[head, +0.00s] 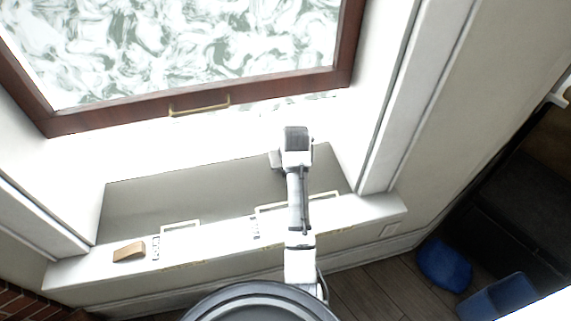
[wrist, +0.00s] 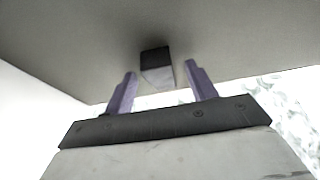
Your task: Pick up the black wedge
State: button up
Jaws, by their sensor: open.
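In the wrist view, a small black wedge (wrist: 156,56) with a lighter grey lower face lies on a grey surface. My gripper (wrist: 160,70) is open, with its two purple fingers apart. The wedge appears in the gap between the fingertips, a little beyond them; no contact shows. In the head view, the end of my arm (head: 295,148) is over the right part of the window recess. I cannot make out the black wedge there; the arm may hide it.
A brown wooden wedge (head: 129,251) lies at the left of the white sill (head: 210,240). Thin white frames (head: 180,225) stand along the sill. A red-brown framed window (head: 200,118) with a brass handle is behind. Blue bins (head: 497,297) stand on the floor at right.

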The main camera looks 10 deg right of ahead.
jog(key=c, duration=1.1)
